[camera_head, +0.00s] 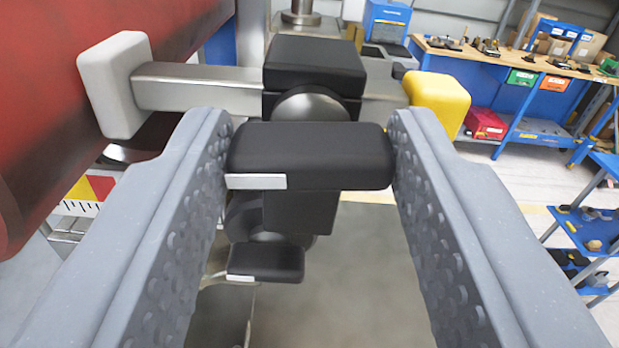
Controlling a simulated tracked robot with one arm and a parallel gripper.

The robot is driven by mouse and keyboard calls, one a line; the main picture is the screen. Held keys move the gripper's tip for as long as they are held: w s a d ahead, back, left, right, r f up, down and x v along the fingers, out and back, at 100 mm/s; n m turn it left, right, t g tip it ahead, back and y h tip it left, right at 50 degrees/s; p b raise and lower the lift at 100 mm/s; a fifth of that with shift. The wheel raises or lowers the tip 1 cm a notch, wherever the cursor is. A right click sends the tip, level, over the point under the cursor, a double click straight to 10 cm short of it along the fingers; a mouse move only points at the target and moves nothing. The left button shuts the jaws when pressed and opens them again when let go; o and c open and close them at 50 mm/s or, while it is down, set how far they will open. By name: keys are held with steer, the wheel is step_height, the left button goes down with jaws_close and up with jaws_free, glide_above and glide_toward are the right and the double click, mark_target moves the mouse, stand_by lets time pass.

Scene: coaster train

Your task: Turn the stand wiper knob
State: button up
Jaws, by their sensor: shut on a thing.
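The stand wiper knob (310,150) is a black bar-shaped handle with a white mark on its lower left edge. It lies level across the middle of the view. My gripper (311,150) has its two grey, dimpled fingers on the left and right ends of the knob, shut on it. Behind the knob are a round metal hub and a black block (315,68) on a metal bar. A second, smaller black knob (265,262) with a white mark sits below, apart from my fingers.
A white pad (115,85) ends the bar at left, close to a large red cylinder (50,90). A yellow pad (437,100) ends it at right. A blue workbench (520,85) and a blue shelf (590,225) stand further back at right, with open floor between.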

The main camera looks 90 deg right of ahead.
steer(key=n, duration=0.4)
steer(key=shift+d, duration=0.15)
steer(key=n+p, duration=0.2)
steer(key=n, duration=0.2)
steer(key=shift+n, duration=0.4)
steer(key=n+p, duration=0.2)
steer(key=n, duration=0.1)
steer(key=n+p, duration=0.2)
steer(key=n, duration=0.1)
steer(key=n+p, duration=0.1)
steer(key=n, duration=0.1)
steer(key=shift+f+p, duration=0.25)
steer(key=shift+p, duration=0.1)
steer(key=shift+f, duration=0.1)
